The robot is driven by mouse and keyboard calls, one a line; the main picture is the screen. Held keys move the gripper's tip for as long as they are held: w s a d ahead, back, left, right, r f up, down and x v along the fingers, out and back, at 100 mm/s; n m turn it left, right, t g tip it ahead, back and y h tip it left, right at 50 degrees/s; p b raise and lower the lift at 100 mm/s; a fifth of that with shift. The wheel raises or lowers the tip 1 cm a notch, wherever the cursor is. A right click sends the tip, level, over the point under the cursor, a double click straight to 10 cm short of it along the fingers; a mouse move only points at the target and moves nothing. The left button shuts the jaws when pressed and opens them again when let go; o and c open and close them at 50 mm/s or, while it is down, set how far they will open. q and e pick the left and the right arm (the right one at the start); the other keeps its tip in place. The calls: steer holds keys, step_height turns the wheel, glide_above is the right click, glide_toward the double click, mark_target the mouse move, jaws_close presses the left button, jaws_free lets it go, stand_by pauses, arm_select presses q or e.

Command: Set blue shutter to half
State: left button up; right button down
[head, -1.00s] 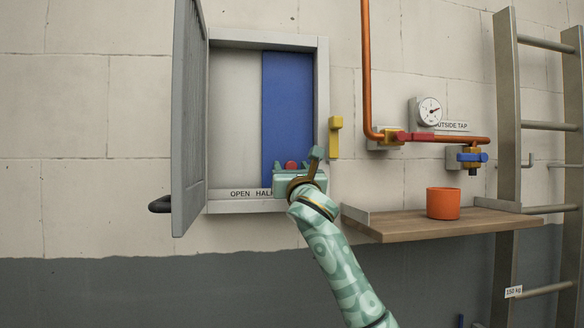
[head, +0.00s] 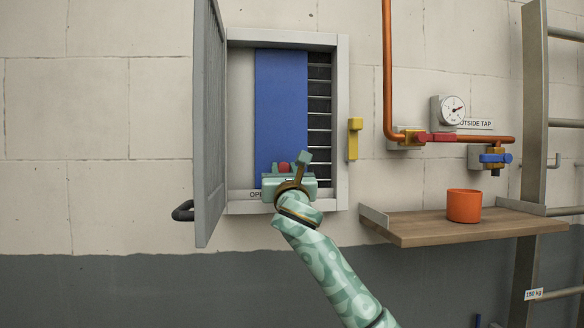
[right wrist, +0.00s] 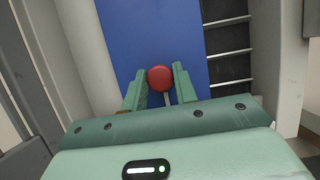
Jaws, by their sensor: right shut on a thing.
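The blue shutter (head: 280,110) is a tall blue panel inside a grey wall box (head: 341,120). It stands near the middle of the opening, with a pale strip on its left and dark slats (head: 319,105) bare on its right. Its red knob (head: 283,168) is low on the panel and also shows in the right wrist view (right wrist: 160,78). My right gripper (head: 284,171) is shut on the red knob, one finger on each side in the right wrist view (right wrist: 160,88). The label (head: 257,195) under the shutter reads "OPE"; my gripper hides the rest. My left gripper is not in view.
The box's grey door (head: 209,130) stands open on the left with a black handle (head: 183,211). To the right are a yellow latch (head: 354,138), a copper pipe (head: 388,70), a wooden shelf (head: 455,226) with an orange cup (head: 463,205), and a ladder (head: 535,150).

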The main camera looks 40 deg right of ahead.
steer(key=c, duration=1.1)
jaws_free()
steer(key=shift+d, duration=0.1)
steer(key=shift+s, duration=0.15)
steer(key=shift+s+a+f, duration=0.2)
steer(key=shift+s+a, duration=0.05)
steer(key=b+v, duration=0.5)
steer(key=v, duration=1)
steer(key=shift+s, duration=0.2)
steer(key=shift+f, duration=0.15)
